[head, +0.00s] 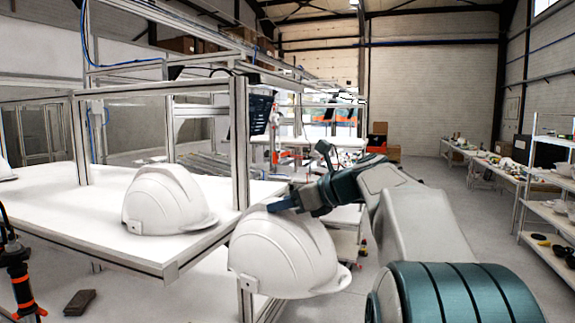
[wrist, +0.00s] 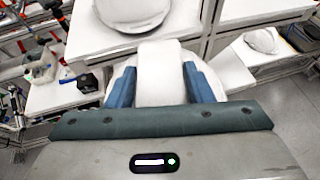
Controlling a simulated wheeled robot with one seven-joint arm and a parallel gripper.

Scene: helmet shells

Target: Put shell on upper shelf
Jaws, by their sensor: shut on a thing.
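A white helmet shell (head: 285,258) hangs from my gripper (head: 282,205), in front of the shelf's front right corner in the head view. The blue fingers are shut on the raised ridge at the shell's top. In the wrist view the shell (wrist: 158,75) shows between the two fingers of my gripper (wrist: 160,85). The white upper shelf (head: 85,225) is to the left, and its edge is close to the held shell. I cannot tell whether they touch. Another white shell (head: 165,200) sits upright on this shelf and also shows in the wrist view (wrist: 132,12).
A metal upright (head: 239,140) rises at the shelf's right edge, near my gripper. A lower white surface (head: 205,285) lies beneath, with a dark block (head: 79,302). The upper shelf has free room left of its shell. A stocked rack (head: 545,215) stands far right.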

